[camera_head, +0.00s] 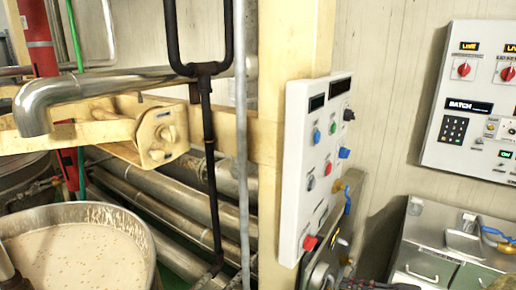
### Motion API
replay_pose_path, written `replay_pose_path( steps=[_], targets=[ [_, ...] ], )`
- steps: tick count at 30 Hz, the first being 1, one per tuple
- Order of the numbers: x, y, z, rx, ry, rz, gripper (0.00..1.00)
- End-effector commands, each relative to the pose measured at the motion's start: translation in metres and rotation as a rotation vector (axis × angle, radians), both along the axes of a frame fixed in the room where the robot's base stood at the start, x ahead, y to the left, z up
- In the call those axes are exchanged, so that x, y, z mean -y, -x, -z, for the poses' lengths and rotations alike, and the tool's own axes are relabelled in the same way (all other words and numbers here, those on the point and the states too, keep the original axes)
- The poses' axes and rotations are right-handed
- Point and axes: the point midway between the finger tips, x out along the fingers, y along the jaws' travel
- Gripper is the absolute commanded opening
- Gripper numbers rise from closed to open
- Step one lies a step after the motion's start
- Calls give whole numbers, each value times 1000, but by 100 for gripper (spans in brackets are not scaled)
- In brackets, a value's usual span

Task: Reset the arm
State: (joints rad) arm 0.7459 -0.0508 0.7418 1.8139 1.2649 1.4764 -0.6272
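I cannot make out my arm or my gripper in the head camera view. A small dark shape (378,284) is cut off by the bottom edge, right of centre, and I cannot tell what it is. No object of the task shows in a grasp.
A round kettle (150,240) of pale, speckled mass stands at the lower left. A white control panel (310,160) with knobs is fixed to a cream post. Another panel (470,105) hangs on the right wall above metal boxes (435,240). A black upright handle (207,150) and steel pipes (135,200) fill the middle.

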Motion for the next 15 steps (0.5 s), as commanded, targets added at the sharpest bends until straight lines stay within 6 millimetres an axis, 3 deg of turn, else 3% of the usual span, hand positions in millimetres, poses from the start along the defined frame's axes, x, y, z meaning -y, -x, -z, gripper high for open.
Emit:
replay_pose_path(
  steps=[3,8,12,15],
  targets=[
    [-13,45,25,-211,145,-64,28],
    [-28,109,29,-392,464,-169,28],
    [-25,153,7,-409,816,-235,28],
    [-20,171,-21,-332,1057,-267,28]
  ],
)
